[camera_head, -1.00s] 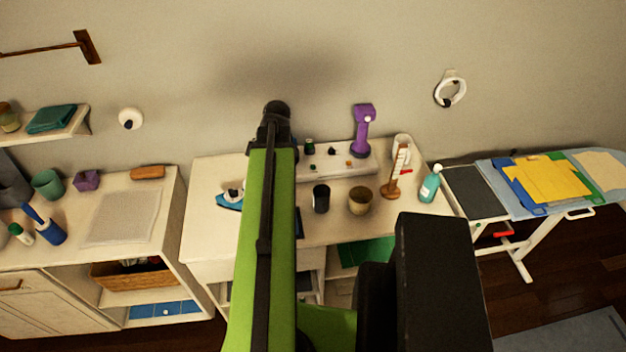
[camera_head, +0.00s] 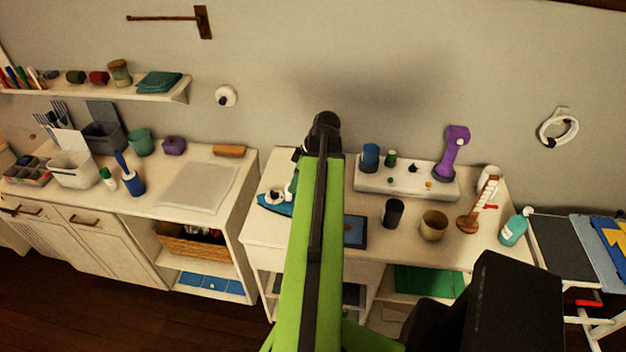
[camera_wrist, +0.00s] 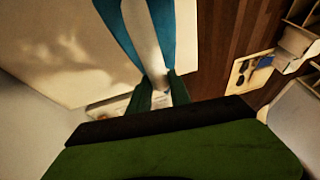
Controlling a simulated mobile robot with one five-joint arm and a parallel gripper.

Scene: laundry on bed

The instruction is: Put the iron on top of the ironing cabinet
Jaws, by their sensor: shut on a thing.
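The iron (camera_head: 272,202), teal with a white and dark upper part, shows just left of my arm in the head view, against the white table. In the wrist view its blue and white body (camera_wrist: 166,30) runs up from between the fingertips of my gripper (camera_wrist: 162,84), which is shut on it. My arm hides the gripper in the head view. A cream cabinet (camera_head: 244,178) with open shelves stands left of the white table (camera_head: 262,238). No label shows which of these is the ironing cabinet. The iron appears raised, but its height is unclear.
A pale flat sheet (camera_head: 196,187) lies on the left cabinet, with an orange-brown block (camera_head: 229,151) behind it. The table carries a dark cup (camera_head: 393,213), a tan cup (camera_head: 433,226) and a purple device (camera_head: 453,155). The ironing board (camera_head: 604,251) is at right.

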